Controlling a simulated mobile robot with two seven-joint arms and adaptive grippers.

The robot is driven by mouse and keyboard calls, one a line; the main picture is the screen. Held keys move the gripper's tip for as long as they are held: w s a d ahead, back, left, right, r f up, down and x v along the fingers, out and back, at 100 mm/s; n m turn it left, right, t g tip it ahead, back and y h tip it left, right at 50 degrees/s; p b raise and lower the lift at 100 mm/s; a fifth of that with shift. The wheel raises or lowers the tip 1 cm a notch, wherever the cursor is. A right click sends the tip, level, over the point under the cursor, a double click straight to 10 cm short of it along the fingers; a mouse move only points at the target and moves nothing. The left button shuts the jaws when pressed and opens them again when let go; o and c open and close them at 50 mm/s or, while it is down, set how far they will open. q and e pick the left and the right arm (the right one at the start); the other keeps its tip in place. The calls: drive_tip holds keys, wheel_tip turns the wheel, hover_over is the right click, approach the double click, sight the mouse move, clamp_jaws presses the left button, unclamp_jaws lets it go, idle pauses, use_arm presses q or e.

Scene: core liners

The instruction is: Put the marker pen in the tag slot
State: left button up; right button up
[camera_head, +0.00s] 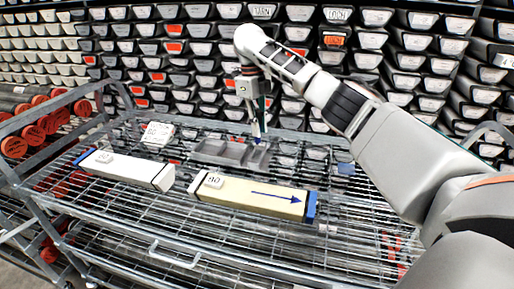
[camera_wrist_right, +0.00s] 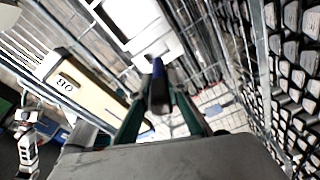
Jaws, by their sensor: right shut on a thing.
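My right gripper (camera_head: 257,122) is over the wire cart, at the right end of a grey divided tray (camera_head: 214,158). It is shut on the marker pen (camera_wrist_right: 158,88), a short dark blue and black stick held between the green-edged fingers. In the head view the pen is small and partly hidden by the fingers. The tray also shows, bright and blurred, at the top of the right wrist view (camera_wrist_right: 168,44), just beyond the pen. I cannot tell which compartment is the tag slot, or whether the pen touches the tray. My left gripper is out of view.
A long cream core box (camera_head: 240,194) with a blue arrow and a tag lies in front of the tray. A white core box (camera_head: 125,168) lies to its left. White blocks (camera_head: 158,133) and a small blue item (camera_head: 345,169) are also on the cart. Racked liners fill the back.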

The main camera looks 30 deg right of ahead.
sight(259, 142)
drive_tip(key=shift+f, duration=1.15)
drive_tip(key=shift+f+b, duration=0.35)
drive_tip(key=shift+b, duration=0.05)
wheel_tip(259, 142, down, 4)
drive_tip(key=shift+r+b, duration=0.2)
drive_tip(key=shift+b, duration=0.45)
drive_tip(key=shift+r, duration=0.2)
clamp_jaws()
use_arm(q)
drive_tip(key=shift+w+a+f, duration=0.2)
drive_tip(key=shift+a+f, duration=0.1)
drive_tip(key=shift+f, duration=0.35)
use_arm(e)
drive_tip(key=o, duration=0.9)
unclamp_jaws()
drive_tip(key=shift+f, duration=0.15)
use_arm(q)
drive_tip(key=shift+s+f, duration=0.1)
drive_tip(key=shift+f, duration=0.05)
